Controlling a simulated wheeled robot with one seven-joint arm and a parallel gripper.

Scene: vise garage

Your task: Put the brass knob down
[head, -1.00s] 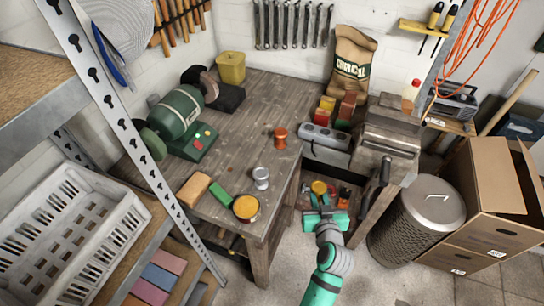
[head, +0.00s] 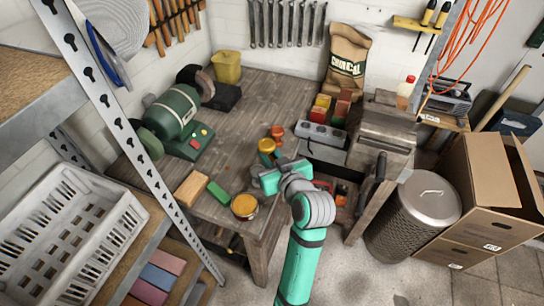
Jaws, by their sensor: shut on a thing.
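The brass knob (head: 267,146) is a yellow-gold round piece at the tip of my gripper (head: 266,160). My gripper is shut on it, over the front part of the wooden workbench (head: 245,110). I cannot tell how high the knob is above the bench top or whether it touches it. An orange-red knob (head: 277,131) stands on the bench just behind the brass one. The silver knob seen earlier on the bench is hidden behind my gripper.
A round yellow-topped tin (head: 245,206), a green block (head: 218,192) and a tan block (head: 192,188) lie along the bench's front left. The bench middle is clear.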

